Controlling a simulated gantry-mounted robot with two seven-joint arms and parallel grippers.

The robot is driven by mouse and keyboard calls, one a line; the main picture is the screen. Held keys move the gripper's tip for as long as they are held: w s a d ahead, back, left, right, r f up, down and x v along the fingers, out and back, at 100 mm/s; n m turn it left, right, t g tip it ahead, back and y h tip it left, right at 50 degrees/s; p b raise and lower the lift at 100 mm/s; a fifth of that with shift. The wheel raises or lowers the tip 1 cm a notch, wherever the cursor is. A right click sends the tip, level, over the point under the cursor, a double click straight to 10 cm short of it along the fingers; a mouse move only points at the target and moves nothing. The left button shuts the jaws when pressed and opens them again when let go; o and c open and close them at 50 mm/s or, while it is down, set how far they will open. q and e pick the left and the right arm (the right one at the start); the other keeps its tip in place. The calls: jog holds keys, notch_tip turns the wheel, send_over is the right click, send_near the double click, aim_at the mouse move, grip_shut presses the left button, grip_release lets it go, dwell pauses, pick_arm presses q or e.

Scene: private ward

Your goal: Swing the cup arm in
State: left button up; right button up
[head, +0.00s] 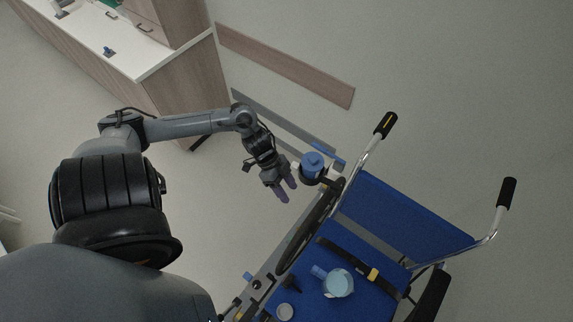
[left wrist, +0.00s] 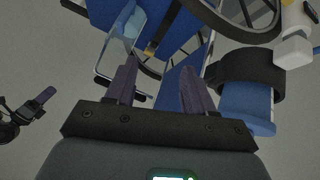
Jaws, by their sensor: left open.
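A blue cup (head: 313,163) with a lid sits in a dark ring holder (head: 327,182), the cup arm's end, at the wheelchair's left side by the push handle. In the left wrist view the black holder ring (left wrist: 245,83) shows at right, around the blue cup (left wrist: 248,122). My left gripper (head: 286,190) is open and empty, just left of and below the cup and apart from it in the head view. Its two purple-grey fingers (left wrist: 157,85) stand apart in the wrist view, with nothing between them. How the arm joins the chair is partly hidden.
The blue wheelchair (head: 395,215) stands at right; its wheel (head: 305,235) is close to my gripper. The wall is behind; a counter (head: 140,60) stands upper left. Floor left of the chair is clear.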

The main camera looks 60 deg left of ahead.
pick_arm(q)
jog(key=w+a+r+y+b, duration=0.1)
jog(key=w+a+y+b, duration=0.1)
jog(key=a, duration=0.8)
jog(key=m+y+b, duration=0.1)
send_near(295, 165)
jog(key=r, duration=0.2)
jog(key=shift+y, duration=0.3)
jog(key=b+x, duration=0.1)
jog(key=x, duration=0.9)
jog(key=shift+s+f, duration=0.15)
jog(key=shift+f, duration=0.05)
pick_arm(e)
jog(key=x, duration=0.2)
jog(key=s+x, duration=0.1)
jog(key=x, duration=0.2)
jog(key=shift+a+f, duration=0.15)
pick_arm(q)
jog(key=shift+a, duration=0.1)
grip_shut()
pick_arm(e)
jog(key=shift+s, duration=0.1)
